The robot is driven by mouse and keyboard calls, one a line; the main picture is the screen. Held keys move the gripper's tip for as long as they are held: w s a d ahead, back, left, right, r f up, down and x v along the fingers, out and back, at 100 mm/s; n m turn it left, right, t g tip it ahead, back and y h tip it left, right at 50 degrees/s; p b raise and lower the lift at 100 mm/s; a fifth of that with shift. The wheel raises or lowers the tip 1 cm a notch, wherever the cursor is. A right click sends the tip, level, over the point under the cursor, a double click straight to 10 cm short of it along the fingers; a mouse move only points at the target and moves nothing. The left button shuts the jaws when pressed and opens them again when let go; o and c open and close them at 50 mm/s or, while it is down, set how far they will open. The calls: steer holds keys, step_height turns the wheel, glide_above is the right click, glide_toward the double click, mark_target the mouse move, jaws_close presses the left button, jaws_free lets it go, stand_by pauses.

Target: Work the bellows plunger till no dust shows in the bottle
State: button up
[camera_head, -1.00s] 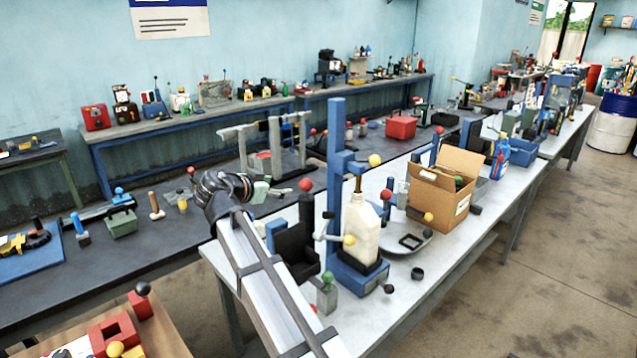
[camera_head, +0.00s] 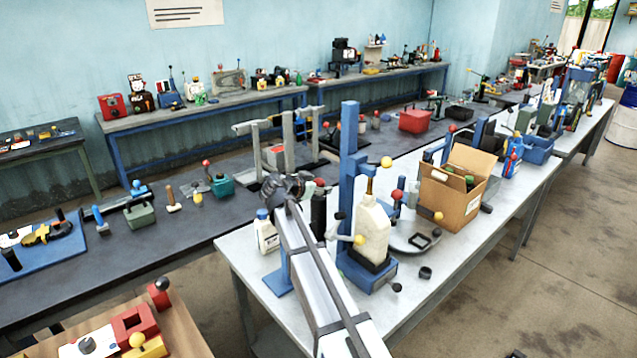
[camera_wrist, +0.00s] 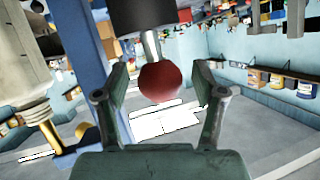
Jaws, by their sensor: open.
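My gripper (camera_head: 298,184) is open at the upper end of a black cylinder (camera_head: 318,214) on the light bench. In the wrist view the fingers of my gripper (camera_wrist: 160,74) stand on either side of a red ball knob (camera_wrist: 160,82). The knob sits on a short metal rod from the black cylinder (camera_wrist: 142,14); it looks like the bellows plunger. I see gaps between knob and fingers. A small white bottle (camera_head: 266,234) with a blue cap stands left of my arm. A cream jug (camera_head: 374,236) stands in a blue stand. I cannot make out dust in either.
The blue post (camera_head: 348,165) with yellow knobs rises close right of my gripper. A cardboard box (camera_head: 452,205) stands further right, and a small black ring (camera_head: 425,272) lies near the bench's front edge. The dark bench (camera_head: 90,270) runs behind.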

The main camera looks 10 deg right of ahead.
mark_target(318, 179)
steer(key=shift+w+d, duration=0.1)
jaws_close()
step_height(318, 179, up, 4)
steer(key=b, duration=0.3)
steer(key=shift+w+b, duration=0.1)
steer(key=shift+b, duration=0.25)
steer(key=shift+r, duration=0.75)
jaws_free()
steer(key=shift+r, duration=0.1)
